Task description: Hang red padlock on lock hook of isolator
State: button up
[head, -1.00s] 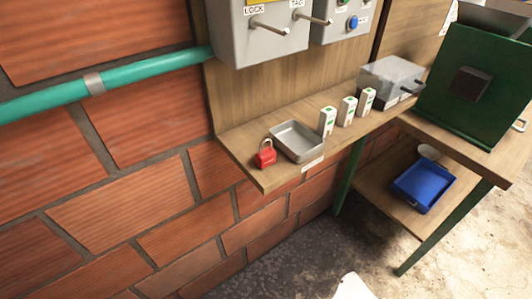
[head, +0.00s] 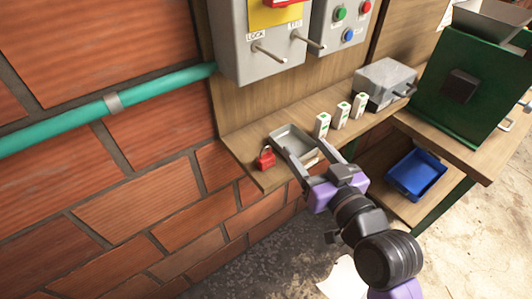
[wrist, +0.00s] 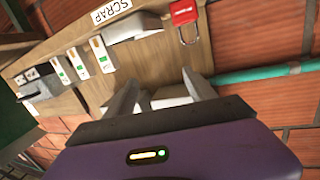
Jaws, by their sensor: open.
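The red padlock (head: 266,160) stands on the left end of the wooden shelf, its shackle up, left of the grey tray. In the wrist view the padlock (wrist: 184,13) is at the top, right of the SCRAP label. The isolator (head: 245,45) is a grey box on the board above, with a red handle on a yellow plate at its top edge. Its lock hook (head: 268,53) is a bare metal peg beside the LOCK label. My gripper (head: 299,143) is open and empty, over the tray and right of the padlock, its fingers (wrist: 160,85) apart in the wrist view.
The tag peg (head: 308,41) sticks out right of the lock hook. The grey tray (head: 290,131), several small white boxes (head: 341,115) and a grey case (head: 384,83) line the shelf. A green machine (head: 465,85) and blue bin (head: 416,174) are at right.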

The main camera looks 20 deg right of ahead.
aim_at(269, 160)
jog(key=a+f+n+g+y, duration=0.1)
jog(key=a+f+n+g, duration=0.1)
jog(key=w+a+f+n+g+y, duration=0.1)
jog(key=a+f+g+y, duration=0.1)
jog(key=a, duration=0.1)
jog(key=shift+f+n, duration=0.4)
jog(key=p+x, duration=0.1)
jog(key=x, duration=0.6)
jog(key=shift+w+f, duration=0.15)
jog(key=shift+w, duration=0.05)
grip_shut()
